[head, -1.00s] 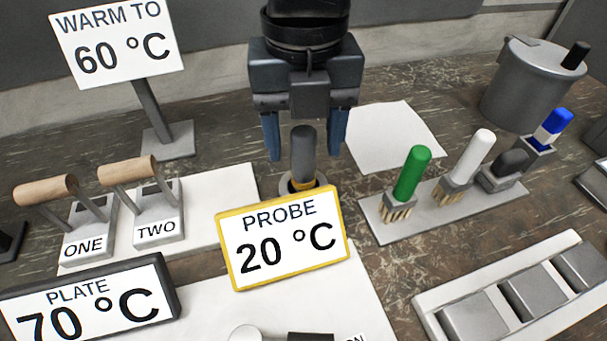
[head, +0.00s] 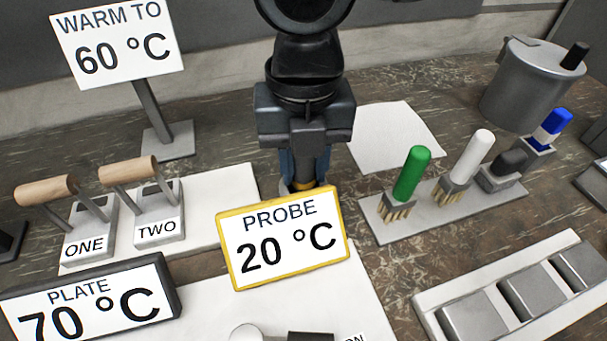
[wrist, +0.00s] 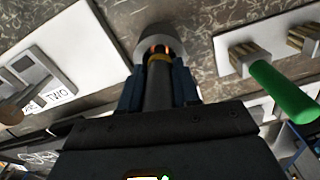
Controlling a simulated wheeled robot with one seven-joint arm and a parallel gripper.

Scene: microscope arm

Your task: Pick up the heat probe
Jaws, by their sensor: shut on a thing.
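The heat probe has a dark grey handle with a yellow band (head: 303,185) and stands upright in a round grey holder (head: 284,188) behind the yellow-framed PROBE sign (head: 283,238), which reads 20 °C. My gripper (head: 305,170) is lowered over the handle, its blue fingers shut on it. The body of the gripper hides most of the handle in the head view. In the wrist view the probe's dark handle (wrist: 157,90) lies between the two fingers (wrist: 158,92), and its lower end is at the holder (wrist: 155,42).
A PLATE sign (head: 90,300) reading 70 °C and two wooden-handled levers (head: 45,190) (head: 128,171) are at left. A WARM TO 60 °C sign (head: 118,45) stands behind. A rack (head: 385,228) with green and white brushes is at right. A grey pot (head: 530,85) is far right.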

